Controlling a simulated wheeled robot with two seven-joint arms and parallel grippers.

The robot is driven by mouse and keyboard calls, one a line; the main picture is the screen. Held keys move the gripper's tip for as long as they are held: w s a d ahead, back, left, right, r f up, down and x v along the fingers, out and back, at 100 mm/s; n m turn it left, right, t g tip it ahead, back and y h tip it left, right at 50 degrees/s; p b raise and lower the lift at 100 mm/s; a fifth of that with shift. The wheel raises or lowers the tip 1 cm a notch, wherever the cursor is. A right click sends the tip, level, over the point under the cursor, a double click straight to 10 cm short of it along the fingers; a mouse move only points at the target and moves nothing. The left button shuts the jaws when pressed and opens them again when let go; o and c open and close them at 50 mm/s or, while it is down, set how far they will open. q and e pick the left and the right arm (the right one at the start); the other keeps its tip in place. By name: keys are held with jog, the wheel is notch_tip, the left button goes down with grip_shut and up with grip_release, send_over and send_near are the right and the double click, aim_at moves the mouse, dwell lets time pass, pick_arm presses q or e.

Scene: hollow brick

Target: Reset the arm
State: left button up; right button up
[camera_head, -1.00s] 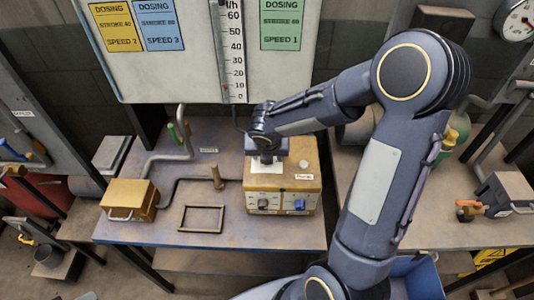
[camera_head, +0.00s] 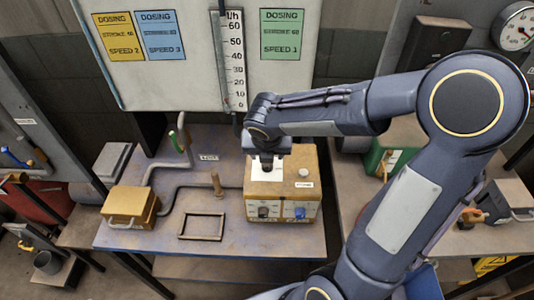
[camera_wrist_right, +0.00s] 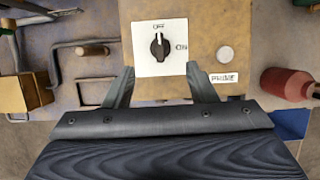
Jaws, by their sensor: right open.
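My right gripper (camera_wrist_right: 159,70) is open and empty above the top of a brown box (camera_head: 308,161). In the wrist view its fingers are spread on either side of the lower edge of a white plate (camera_wrist_right: 142,67). A black rotary knob (camera_wrist_right: 158,46) sits on this plate between OFF and ON labels, its white mark pointing up toward OFF. The fingertips look apart from the knob. In the head view my right arm comes in from the lower right, and its wrist hides part of the box top. My left gripper is not in view.
A brass box (camera_head: 128,203), a dark rectangular frame (camera_head: 202,225) and pipes share the table (camera_head: 150,243). A whiteboard (camera_head: 195,80) hangs behind.

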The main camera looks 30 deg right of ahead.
jog(key=s+a+r+m+t+y+b, duration=0.1)
jog(key=s+a+m+y, duration=0.1)
jog(key=s+m, duration=0.7)
jog(key=s+a+r+m+y+b, duration=0.1)
jog(key=s+m, duration=0.9)
jog(key=m, duration=1.2)
jog(key=a+r+y, duration=0.1)
jog(key=a+y, duration=0.1)
jog(key=y, duration=0.1)
jog(key=shift+a+m+t, duration=0.2)
jog(key=shift+m+t, duration=0.1)
jog(key=shift+t, duration=0.1)
jog(key=shift+r, duration=0.1)
